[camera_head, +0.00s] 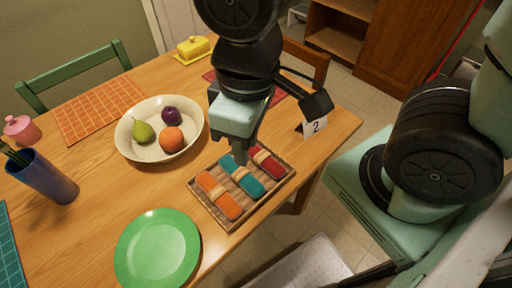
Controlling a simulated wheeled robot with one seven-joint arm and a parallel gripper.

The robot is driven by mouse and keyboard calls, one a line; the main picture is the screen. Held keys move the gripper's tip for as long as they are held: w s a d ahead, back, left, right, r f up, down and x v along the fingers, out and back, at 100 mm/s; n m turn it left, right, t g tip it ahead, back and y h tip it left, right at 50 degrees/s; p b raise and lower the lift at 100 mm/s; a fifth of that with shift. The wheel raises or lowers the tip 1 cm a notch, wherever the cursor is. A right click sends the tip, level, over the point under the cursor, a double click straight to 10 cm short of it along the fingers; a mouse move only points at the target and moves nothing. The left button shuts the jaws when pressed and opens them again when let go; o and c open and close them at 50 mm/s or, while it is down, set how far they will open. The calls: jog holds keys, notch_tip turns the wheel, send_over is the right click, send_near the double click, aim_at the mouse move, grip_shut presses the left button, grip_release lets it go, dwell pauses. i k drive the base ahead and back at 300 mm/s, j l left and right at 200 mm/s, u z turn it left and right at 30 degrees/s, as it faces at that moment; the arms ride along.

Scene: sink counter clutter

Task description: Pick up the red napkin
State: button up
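The red napkin (273,166) lies rolled in a light band at the right end of a woven tray (266,202) on the wooden table. A teal napkin (250,184) lies beside it in the middle, and an orange napkin (229,206) lies at the left end. My gripper (240,156) points down over the back of the tray, near the far ends of the teal and red napkins. It hides part of that side. I cannot tell whether its fingers are apart or touching anything.
A white bowl (127,147) with a pear, a plum and a peach-like fruit stands left of my gripper. A green plate (157,249) lies in front. A number 2 card (314,126) stands near the right table edge. A blue cup (47,178) stands far left.

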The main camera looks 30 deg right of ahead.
aim_at(261, 158)
jog(key=k+j+z, duration=0.4)
jog(key=j, duration=0.25)
jog(key=k+j+z, duration=0.45)
jog(key=k, duration=0.25)
